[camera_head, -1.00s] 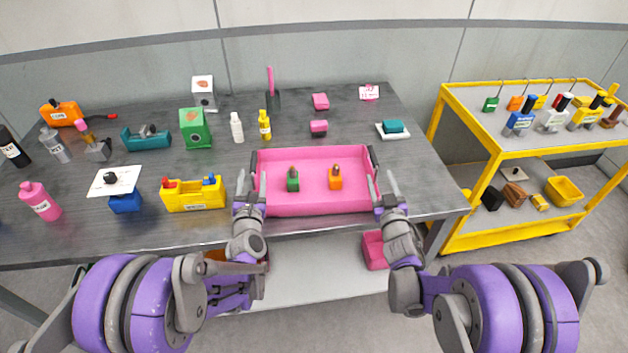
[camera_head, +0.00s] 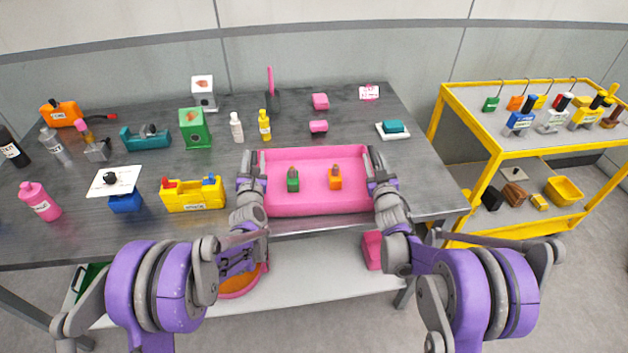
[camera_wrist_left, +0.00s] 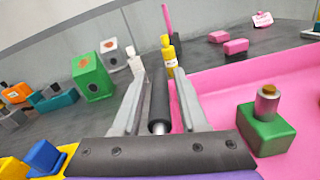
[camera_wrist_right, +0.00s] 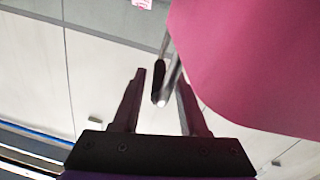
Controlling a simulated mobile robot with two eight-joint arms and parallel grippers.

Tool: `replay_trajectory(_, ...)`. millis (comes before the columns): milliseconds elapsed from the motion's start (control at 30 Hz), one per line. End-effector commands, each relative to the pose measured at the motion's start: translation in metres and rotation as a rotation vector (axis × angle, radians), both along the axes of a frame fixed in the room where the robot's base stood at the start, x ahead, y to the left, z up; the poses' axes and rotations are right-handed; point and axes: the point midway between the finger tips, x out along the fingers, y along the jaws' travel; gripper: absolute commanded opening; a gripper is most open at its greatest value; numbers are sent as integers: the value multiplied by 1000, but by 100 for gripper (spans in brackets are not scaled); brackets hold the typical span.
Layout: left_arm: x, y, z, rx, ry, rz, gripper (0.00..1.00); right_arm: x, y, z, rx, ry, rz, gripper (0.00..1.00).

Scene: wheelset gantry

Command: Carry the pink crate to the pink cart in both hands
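The pink crate (camera_head: 314,203) stands on the grey table near its front edge. It holds a small green item (camera_head: 293,182) and a small orange item (camera_head: 335,180). My left gripper (camera_head: 250,165) is at its left end; in the left wrist view the open fingers (camera_wrist_left: 160,80) straddle a dark handle bar (camera_wrist_left: 159,100), with gaps visible. My right gripper (camera_head: 377,163) is at its right end; in the right wrist view the open fingers (camera_wrist_right: 160,80) straddle the other handle bar (camera_wrist_right: 164,75), also apart. No pink cart shows.
A yellow cart (camera_head: 475,150) stands right of the table (camera_head: 420,180), loaded on both shelves. A yellow carrier (camera_head: 193,197), a green box (camera_head: 195,128) and bottles are left of the crate. Pink blocks (camera_head: 320,101) lie behind it. Floor shows between table and cart.

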Motion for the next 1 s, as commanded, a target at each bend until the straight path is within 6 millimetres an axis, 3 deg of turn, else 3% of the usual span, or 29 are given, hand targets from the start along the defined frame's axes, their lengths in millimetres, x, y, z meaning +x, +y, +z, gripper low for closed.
replay_trajectory(33, 0, 0, 0, 0, 0, 0, 32, 0, 0, 0, 0, 0, 0, 32)
replay_trajectory(200, 0, 0, 0, 0, 0, 0, 1, 0, 0, 0, 0, 0, 0, 1)
replay_trajectory(233, 0, 0, 0, 0, 0, 0, 0, 0, 0, 0, 0, 0, 0, 0)
replay_trajectory(1000, 0, 0, 0, 0, 0, 0, 0, 0, 0, 0, 0, 0, 0, 0)
